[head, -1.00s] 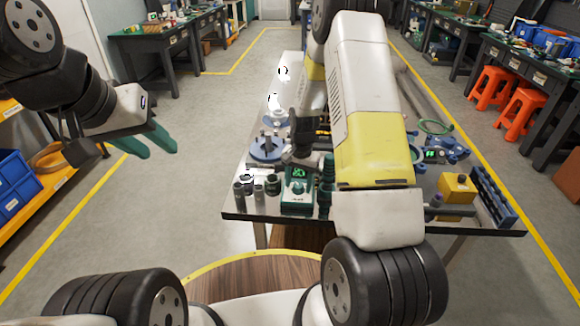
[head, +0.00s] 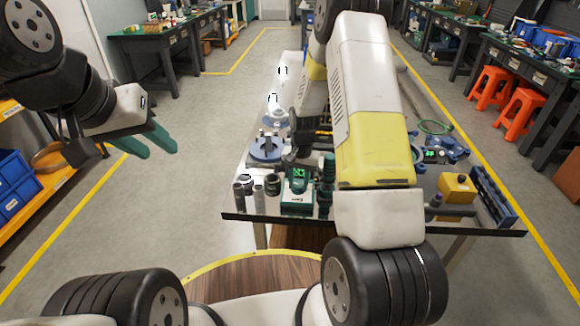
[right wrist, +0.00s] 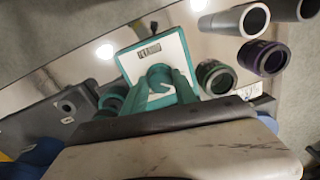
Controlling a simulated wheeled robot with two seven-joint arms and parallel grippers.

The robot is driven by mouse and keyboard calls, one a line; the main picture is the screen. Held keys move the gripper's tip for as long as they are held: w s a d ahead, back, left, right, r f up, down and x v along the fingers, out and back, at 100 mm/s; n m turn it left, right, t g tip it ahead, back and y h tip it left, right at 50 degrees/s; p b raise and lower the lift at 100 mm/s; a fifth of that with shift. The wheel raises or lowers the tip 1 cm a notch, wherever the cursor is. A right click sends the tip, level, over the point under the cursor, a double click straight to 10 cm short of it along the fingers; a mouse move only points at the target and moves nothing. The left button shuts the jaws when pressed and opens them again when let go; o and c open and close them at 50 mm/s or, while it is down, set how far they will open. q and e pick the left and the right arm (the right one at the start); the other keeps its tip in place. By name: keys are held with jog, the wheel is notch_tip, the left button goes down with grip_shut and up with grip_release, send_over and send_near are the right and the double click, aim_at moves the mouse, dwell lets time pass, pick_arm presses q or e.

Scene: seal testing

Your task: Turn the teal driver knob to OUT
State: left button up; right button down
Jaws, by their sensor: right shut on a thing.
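The teal driver (head: 297,207), a small box with a white face, stands near the front edge of the table. In the right wrist view its white face (right wrist: 137,66) and a small dark display are visible. My right gripper (right wrist: 165,80) is shut on the round teal knob (right wrist: 159,73). The knob's markings and pointer are hidden or too small to read. In the head view my right gripper (head: 299,172) is over the box, partly hidden by my arm. My left gripper (head: 160,148) is open and empty, off the table to the left.
Grey tubes (head: 240,195) and dark ring-ended cylinders (head: 273,184) stand close left of the driver. A blue round fixture (head: 265,150) stands behind them. A yellow box (head: 456,187) and a dark blue rack (head: 492,195) are at the table's right.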

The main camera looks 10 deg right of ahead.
aim_at(300, 185)
jog(key=n, duration=0.6)
jog(key=shift+n, duration=0.3)
dwell(0.4)
jog(key=c, duration=1)
grip_release()
jog(key=shift+r, duration=0.1)
jog(key=r, duration=0.7)
jog(key=shift+d+r, duration=0.2)
jog(key=shift+r, duration=0.15)
